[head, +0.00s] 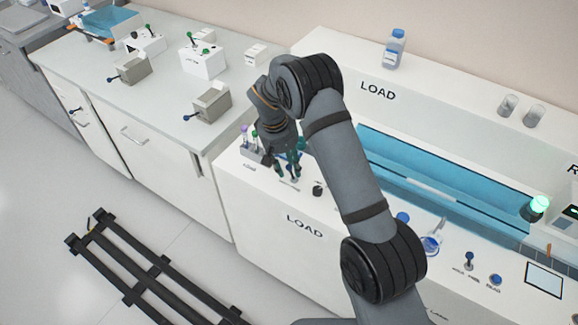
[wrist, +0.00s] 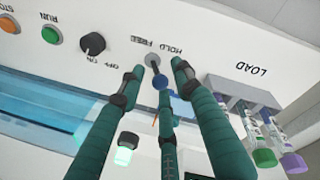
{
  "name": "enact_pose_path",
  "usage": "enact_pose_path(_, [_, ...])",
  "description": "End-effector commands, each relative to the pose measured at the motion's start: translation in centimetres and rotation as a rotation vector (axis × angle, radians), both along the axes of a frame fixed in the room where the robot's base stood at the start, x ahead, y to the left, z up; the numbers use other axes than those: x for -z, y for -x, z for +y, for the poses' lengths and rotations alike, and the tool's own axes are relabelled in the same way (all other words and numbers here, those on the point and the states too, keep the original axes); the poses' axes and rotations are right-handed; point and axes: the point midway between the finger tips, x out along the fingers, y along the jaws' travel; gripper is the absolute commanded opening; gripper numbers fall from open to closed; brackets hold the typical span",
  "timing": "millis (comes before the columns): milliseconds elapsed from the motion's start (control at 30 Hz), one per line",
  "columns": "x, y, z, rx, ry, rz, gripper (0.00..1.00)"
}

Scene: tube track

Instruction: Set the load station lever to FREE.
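The load station lever (wrist: 161,83) shows in the wrist view as a blue ball on a short metal stem. The labels HOLD and FREE are beside its base, with FREE on the left of the picture and HOLD on the right. I cannot tell clearly which label it leans to. My gripper (wrist: 157,76) has its teal fingers spread around the lever, with the ball between the dark fingertips and no clear grip on it. In the head view my gripper (head: 287,168) is low over the panel beside the tube rack, and its fingers hide the lever.
A rack (wrist: 243,92) with green- and purple-capped tubes stands close beside the fingers. A black OFF/ON knob (wrist: 93,43), a green RUN button (wrist: 50,35) and an orange STOP button (wrist: 9,25) are on the other side. A blue trough (head: 420,180) lies behind.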

Motion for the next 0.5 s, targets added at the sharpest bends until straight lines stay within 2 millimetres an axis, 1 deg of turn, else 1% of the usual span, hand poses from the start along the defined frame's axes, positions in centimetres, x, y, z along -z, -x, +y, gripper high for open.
enact_pose_path(100, [0.51,0.03,-0.05,0.000,0.000,0.000,0.33])
enact_pose_path(333, [0.59,0.05,-0.05,0.000,0.000,0.000,0.33])
enact_pose_path(367, [0.59,0.05,-0.05,0.000,0.000,0.000,0.33])
enact_pose_path(500, [0.58,0.06,-0.05,0.000,0.000,0.000,0.25])
